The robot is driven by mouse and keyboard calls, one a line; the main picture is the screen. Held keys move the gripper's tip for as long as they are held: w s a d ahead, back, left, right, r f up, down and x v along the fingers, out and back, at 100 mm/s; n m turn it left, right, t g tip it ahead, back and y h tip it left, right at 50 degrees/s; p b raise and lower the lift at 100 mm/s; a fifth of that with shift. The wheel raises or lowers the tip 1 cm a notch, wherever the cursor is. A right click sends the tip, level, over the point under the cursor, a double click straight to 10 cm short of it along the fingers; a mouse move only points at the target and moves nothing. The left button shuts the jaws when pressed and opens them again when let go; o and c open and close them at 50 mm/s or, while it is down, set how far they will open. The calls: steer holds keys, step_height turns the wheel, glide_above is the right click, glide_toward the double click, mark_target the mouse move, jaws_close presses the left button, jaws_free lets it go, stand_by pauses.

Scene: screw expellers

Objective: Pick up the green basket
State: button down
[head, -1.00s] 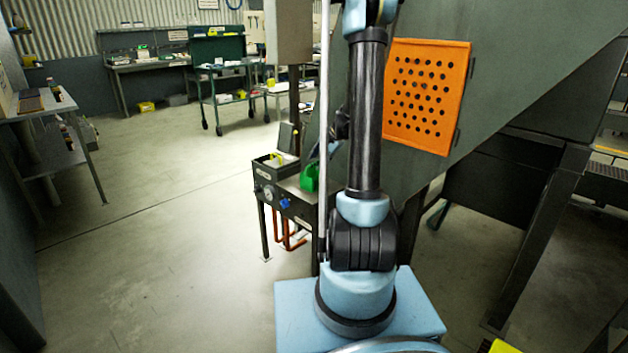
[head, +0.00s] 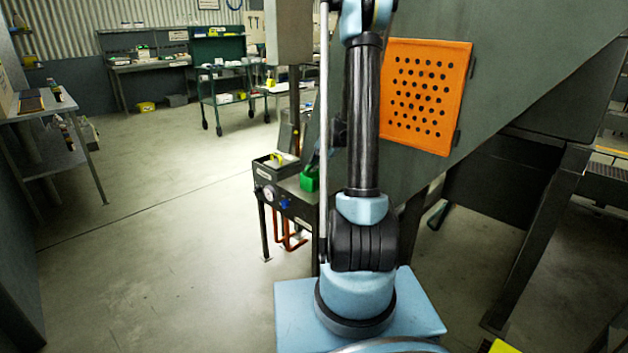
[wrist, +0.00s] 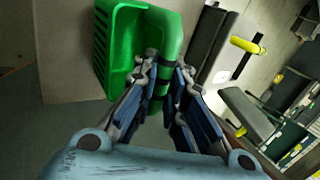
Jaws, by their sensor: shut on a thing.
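The green basket (wrist: 122,55) fills the upper middle of the wrist view, with slotted sides and a thick green rim or handle bar on its right. My gripper (wrist: 166,78) is shut on that bar, one finger on each side of it. The fingertips partly cover the bar. In the head view the green basket (head: 309,180) is a small green patch at the dark machine's bench, left of my arm and partly hidden by it. The gripper is mostly hidden there, and I cannot tell whether the basket touches the surface below.
A dark bench (head: 285,203) with a gauge and blue knob stands beside the basket. A yellow-handled item (head: 276,158) lies in its tray. The large machine with an orange perforated panel (head: 428,97) is close on the right. Open floor (head: 150,240) lies to the left.

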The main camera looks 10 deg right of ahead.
steer(key=shift+r, duration=5)
